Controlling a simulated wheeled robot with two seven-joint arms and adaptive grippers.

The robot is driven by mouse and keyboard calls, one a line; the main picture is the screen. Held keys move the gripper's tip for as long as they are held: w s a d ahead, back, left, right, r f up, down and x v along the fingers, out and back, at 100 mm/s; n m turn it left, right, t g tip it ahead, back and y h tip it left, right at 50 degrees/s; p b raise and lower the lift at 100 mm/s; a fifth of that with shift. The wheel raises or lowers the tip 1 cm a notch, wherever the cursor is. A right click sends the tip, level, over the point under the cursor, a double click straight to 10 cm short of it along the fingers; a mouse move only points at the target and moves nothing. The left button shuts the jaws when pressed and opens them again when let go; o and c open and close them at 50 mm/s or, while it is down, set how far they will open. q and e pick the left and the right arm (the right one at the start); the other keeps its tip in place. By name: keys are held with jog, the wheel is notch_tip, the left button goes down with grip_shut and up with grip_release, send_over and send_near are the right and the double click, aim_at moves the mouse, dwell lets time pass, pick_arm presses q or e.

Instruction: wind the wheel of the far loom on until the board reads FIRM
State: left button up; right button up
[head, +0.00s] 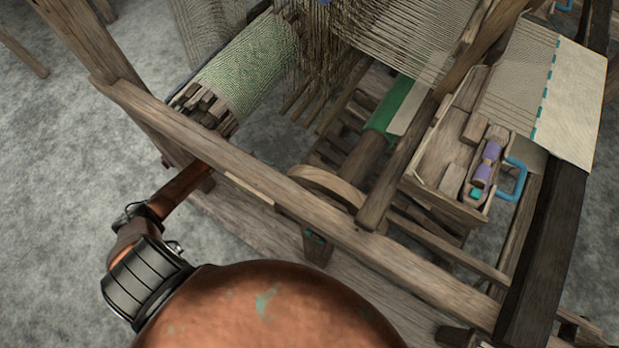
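A wooden loom (270,188) fills the upper and right part of the head view. I cannot tell whether it is the far loom. A curved wooden rim (325,184) shows behind its long front beam; it may be part of a wheel, and its lower part is hidden. No board with a reading can be made out. A copper arm of mine with a dark ringed joint reaches up from the lower left, and its far end passes behind the beam. Neither of my grippers can be seen.
A roll of pale green cloth (245,72) lies at the upper left of the loom. A wooden tray with purple spools (486,164) and a blue handle (515,180) sits at the right, near pale cloth (572,105). Grey floor (60,190) is open at the left.

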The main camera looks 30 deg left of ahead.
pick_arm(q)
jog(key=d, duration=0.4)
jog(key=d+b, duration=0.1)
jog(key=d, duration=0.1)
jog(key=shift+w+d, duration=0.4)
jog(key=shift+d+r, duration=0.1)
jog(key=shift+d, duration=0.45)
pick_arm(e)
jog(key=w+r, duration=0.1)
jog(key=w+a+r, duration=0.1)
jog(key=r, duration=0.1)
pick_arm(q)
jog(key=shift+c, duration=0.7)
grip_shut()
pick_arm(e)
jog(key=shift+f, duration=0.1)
